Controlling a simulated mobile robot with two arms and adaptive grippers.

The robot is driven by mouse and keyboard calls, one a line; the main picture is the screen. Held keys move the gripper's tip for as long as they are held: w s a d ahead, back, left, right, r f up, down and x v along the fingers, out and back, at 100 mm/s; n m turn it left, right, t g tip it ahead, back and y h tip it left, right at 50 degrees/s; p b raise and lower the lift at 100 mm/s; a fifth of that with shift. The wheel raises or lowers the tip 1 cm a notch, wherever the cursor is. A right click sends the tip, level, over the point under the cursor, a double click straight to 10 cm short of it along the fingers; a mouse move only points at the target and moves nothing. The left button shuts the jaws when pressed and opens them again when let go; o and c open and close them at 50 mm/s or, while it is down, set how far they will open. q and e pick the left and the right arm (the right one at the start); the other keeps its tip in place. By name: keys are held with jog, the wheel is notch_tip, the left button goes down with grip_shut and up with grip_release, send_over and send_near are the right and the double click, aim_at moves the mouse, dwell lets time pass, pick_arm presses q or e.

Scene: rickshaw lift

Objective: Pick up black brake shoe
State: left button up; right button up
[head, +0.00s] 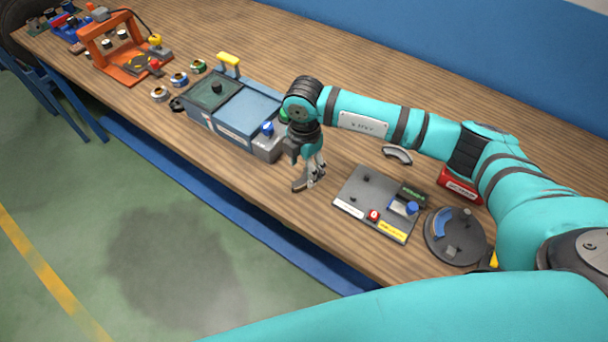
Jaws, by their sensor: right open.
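A small curved dark grey piece with a paler face (397,154), which looks like the black brake shoe, lies on the wooden bench just below my right forearm in the picture. A blue curved shoe (439,222) sits on a round grey plate (455,236) at the right. My right gripper (309,184) points down over the bench's front part, open and empty, left of the loose dark shoe and apart from it. My left gripper is not in view.
A grey board (375,204) with a red button and blue knob lies right of the gripper. A red box (460,185) is partly behind my arm. A blue-grey machine (233,115) stands left. An orange frame (118,50) and several small rings are farther left.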

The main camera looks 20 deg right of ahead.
aim_at(301, 180)
jog(key=shift+f, duration=0.2)
jog(key=shift+a+f+p, duration=0.1)
jog(key=shift+f+p, duration=0.25)
jog(key=shift+p, duration=0.05)
jog(key=f, duration=0.1)
jog(key=f+p, duration=0.1)
jog(key=f, duration=0.1)
jog(key=shift+w+a+f, duration=0.2)
jog(key=shift+w+f, duration=0.05)
jog(key=shift+f, duration=0.4)
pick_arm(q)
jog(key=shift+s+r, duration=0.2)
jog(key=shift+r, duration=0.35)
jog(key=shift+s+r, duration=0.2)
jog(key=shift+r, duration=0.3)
pick_arm(e)
jog(key=shift+c, duration=0.4)
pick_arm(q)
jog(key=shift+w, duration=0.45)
pick_arm(e)
grip_shut()
